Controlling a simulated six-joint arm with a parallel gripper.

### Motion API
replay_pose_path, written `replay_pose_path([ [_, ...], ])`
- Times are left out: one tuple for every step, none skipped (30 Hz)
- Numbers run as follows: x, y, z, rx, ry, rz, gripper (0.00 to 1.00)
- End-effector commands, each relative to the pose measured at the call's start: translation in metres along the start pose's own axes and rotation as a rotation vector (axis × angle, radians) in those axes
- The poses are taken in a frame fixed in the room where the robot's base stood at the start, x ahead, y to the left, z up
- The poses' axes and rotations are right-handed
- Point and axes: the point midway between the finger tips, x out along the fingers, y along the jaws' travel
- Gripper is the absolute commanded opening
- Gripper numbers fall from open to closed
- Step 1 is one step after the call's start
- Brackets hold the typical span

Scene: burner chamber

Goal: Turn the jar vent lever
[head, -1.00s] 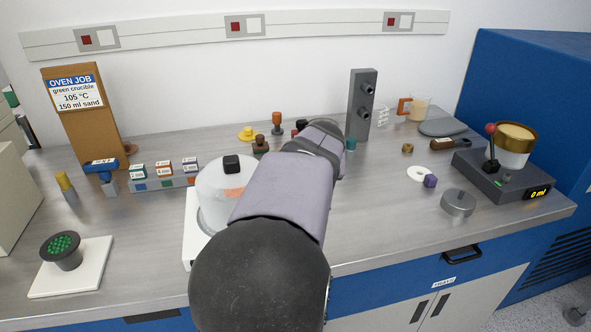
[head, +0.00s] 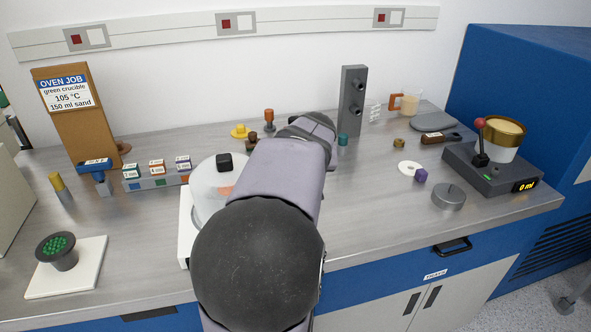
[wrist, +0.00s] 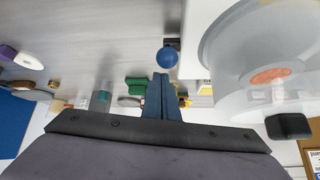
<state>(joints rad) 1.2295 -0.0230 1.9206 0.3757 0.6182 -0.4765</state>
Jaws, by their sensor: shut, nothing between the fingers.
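The clear jar (head: 205,190) with a black lid knob (head: 224,162) stands on a white base (head: 186,228) left of my arm in the head view. In the wrist view the jar (wrist: 235,60) fills the right side, with something orange inside. A blue ball knob (wrist: 167,57), which looks like the vent lever's end, sits beside the white base there. My gripper (wrist: 161,76) is shut and empty, its tips close to the blue knob; I cannot tell whether they touch it. In the head view my arm hides the gripper and the knob.
A dish of green beads (head: 57,250) on a white plate is at the left. A grey post (head: 352,100) stands behind my arm. A grey round weight (head: 448,196) and the 0 ml device (head: 492,175) are at the right.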

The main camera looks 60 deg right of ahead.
Motion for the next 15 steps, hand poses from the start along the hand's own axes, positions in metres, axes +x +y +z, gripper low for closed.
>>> replay_pose_path([
  [-0.004, -0.001, -0.011, 0.000, 0.004, 0.000, 0.00],
  [-0.004, -0.001, -0.014, 0.000, 0.006, 0.000, 0.00],
  [-0.004, -0.001, -0.020, 0.000, 0.009, 0.001, 0.00],
  [-0.005, -0.001, -0.025, 0.000, 0.011, 0.001, 0.00],
  [-0.005, -0.001, -0.029, 0.000, 0.013, 0.001, 0.00],
  [-0.005, -0.001, -0.033, 0.000, 0.017, 0.002, 0.00],
  [-0.008, 0.000, -0.028, 0.001, 0.020, 0.003, 0.00],
  [-0.012, 0.001, -0.026, 0.001, 0.023, 0.004, 0.00],
  [-0.017, 0.001, -0.024, 0.002, 0.023, 0.004, 0.00],
  [-0.021, 0.001, -0.022, 0.002, 0.023, 0.004, 0.00],
  [-0.025, 0.002, -0.020, 0.002, 0.024, 0.004, 0.00],
  [-0.031, 0.002, -0.019, 0.001, 0.025, 0.004, 0.00],
  [-0.036, 0.002, -0.017, 0.001, 0.025, 0.004, 0.00],
  [-0.041, 0.003, -0.015, 0.002, 0.026, 0.005, 0.00],
  [-0.046, 0.003, -0.013, 0.002, 0.025, 0.005, 0.00],
])
